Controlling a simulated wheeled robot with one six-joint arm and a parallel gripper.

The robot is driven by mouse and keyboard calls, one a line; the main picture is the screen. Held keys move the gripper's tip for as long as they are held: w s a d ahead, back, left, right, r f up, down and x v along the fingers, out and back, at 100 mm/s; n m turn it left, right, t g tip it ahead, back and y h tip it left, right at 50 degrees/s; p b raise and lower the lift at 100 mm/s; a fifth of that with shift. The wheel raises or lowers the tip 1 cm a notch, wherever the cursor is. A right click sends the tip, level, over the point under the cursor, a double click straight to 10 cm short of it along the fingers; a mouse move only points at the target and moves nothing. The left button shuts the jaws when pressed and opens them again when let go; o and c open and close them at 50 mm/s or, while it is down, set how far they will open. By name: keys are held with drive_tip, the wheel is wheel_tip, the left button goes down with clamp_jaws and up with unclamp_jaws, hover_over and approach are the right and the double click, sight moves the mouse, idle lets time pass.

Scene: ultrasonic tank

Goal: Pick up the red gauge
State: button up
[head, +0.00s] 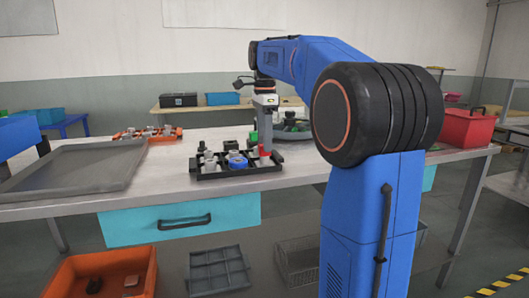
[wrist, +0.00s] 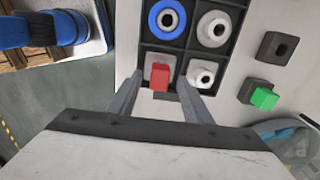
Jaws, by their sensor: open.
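The red gauge (wrist: 159,77) is a small red block over a pale grey piece, in a compartment of the black tray (wrist: 185,47) in the wrist view. In the head view the red gauge (head: 264,151) shows at the right end of the tray (head: 221,172). My gripper (wrist: 161,80) is open, with one finger on each side of the red gauge in the wrist view. In the head view my gripper (head: 265,140) points straight down just above it. Whether the fingers touch the gauge cannot be told.
The tray also holds a blue ring part (wrist: 167,20) and white ring parts (wrist: 213,28). A dark block (wrist: 277,47) and a green-topped part (wrist: 264,98) stand right of it. A large grey tray (head: 75,170) lies at the left. Bare tabletop (head: 165,165) lies between the trays.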

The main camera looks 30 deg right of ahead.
drive_tip(key=shift+f, duration=0.75)
drive_tip(key=shift+c, duration=0.3)
clamp_jaws()
drive_tip(key=shift+r, duration=0.15)
